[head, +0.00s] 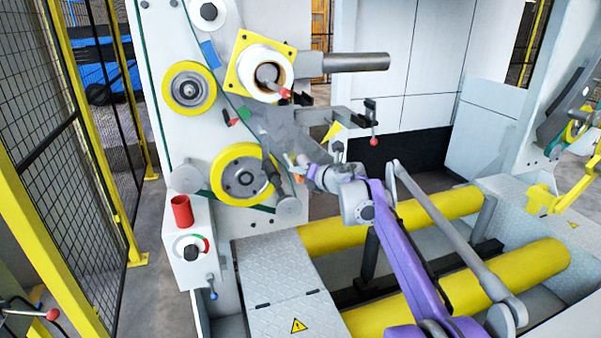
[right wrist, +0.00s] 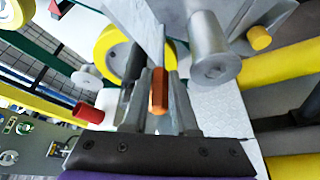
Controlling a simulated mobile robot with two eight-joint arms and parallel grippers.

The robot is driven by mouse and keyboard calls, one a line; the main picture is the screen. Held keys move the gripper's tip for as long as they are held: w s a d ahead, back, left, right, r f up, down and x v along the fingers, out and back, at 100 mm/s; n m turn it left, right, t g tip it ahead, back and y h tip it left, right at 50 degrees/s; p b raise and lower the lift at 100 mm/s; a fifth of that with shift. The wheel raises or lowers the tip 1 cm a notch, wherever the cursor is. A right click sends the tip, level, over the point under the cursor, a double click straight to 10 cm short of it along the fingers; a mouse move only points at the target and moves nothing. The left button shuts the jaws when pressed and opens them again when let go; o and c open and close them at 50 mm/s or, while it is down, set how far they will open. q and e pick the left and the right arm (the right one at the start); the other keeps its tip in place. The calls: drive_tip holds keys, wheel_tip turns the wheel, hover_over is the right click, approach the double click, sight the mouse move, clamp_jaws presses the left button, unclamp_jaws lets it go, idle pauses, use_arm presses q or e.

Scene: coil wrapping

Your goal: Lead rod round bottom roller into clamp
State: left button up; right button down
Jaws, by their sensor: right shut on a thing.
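My right gripper (head: 303,167) is shut on an orange rod (right wrist: 158,90), which stands between its fingers in the right wrist view. A grey sheet (head: 279,128) comes down from the upper coil toward the rod; in the right wrist view the sheet (right wrist: 140,25) runs up from the rod. The yellow-rimmed bottom roller (head: 240,175) is just left of the gripper, apart from it. It also shows in the right wrist view (right wrist: 107,50). A bracket with a red-tipped lever (head: 372,122) sits at upper right; I cannot tell whether it is the clamp. My left gripper is not in view.
A grey cylinder (right wrist: 212,55) lies close to the right of the gripper in the right wrist view. A control box (head: 192,262) with a red cylinder (head: 182,211) on top stands at lower left. Long yellow rollers (head: 515,273) and a tread-plate cover (head: 285,290) lie below.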

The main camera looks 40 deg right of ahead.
drive_tip(key=shift+f, duration=0.1)
wheel_tip(320, 180, down, 6)
drive_tip(key=b, duration=0.3)
idle(0.7)
idle(0.4)
drive_tip(key=shift+d, duration=0.1)
drive_tip(key=d+f, duration=0.1)
drive_tip(key=s+d+f, duration=0.1)
drive_tip(key=d+f, duration=0.1)
drive_tip(key=shift+b, duration=0.4)
idle(0.3)
idle(0.4)
